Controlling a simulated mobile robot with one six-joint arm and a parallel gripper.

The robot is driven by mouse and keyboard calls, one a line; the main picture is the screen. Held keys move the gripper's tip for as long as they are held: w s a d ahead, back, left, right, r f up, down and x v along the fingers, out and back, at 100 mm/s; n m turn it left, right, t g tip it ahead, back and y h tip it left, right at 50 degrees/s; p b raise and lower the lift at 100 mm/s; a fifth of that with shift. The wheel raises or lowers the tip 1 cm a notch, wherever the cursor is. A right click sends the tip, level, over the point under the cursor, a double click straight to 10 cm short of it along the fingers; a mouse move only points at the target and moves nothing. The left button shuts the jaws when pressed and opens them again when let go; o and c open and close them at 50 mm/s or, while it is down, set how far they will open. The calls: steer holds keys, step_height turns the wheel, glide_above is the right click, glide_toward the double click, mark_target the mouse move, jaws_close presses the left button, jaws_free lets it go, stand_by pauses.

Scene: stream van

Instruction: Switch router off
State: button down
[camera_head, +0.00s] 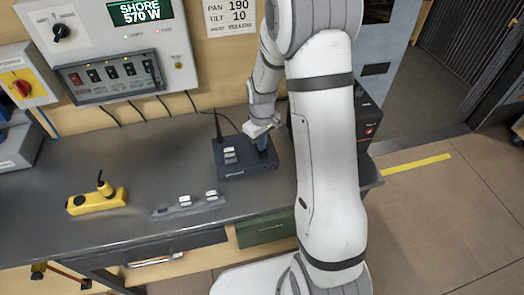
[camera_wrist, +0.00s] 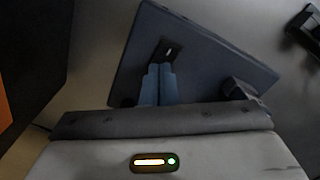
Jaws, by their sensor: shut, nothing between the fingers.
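The router (camera_head: 240,168) is a dark blue flat box with an antenna, lying on the grey bench. It fills the upper middle of the wrist view (camera_wrist: 222,62). A small black switch plate (camera_wrist: 167,48) with a pale mark is on its top face. My gripper (camera_head: 266,148) points down over the right part of the router. In the wrist view its blue-grey fingers (camera_wrist: 159,80) are shut together and empty, with their tips just beside the switch plate. I cannot tell whether they touch it. The switch's position is too small to read.
A yellow power block (camera_head: 97,202) and a grey strip with white plugs (camera_head: 188,203) lie on the bench (camera_head: 50,225) in front. A black box with a red light (camera_head: 368,125) stands right of the router, behind my arm. A wall panel (camera_head: 107,78) has several switches.

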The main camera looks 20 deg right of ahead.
steer(key=shift+r+p, duration=2)
steer(key=shift+r, duration=1.45)
steer(key=s+r+m+t, duration=0.3)
steer(key=s+r+m, duration=0.3)
steer(key=s+r, duration=1.3)
steer(key=s, duration=0.2)
steer(key=shift+s+r, duration=0.15)
steer(key=shift+s, duration=0.2)
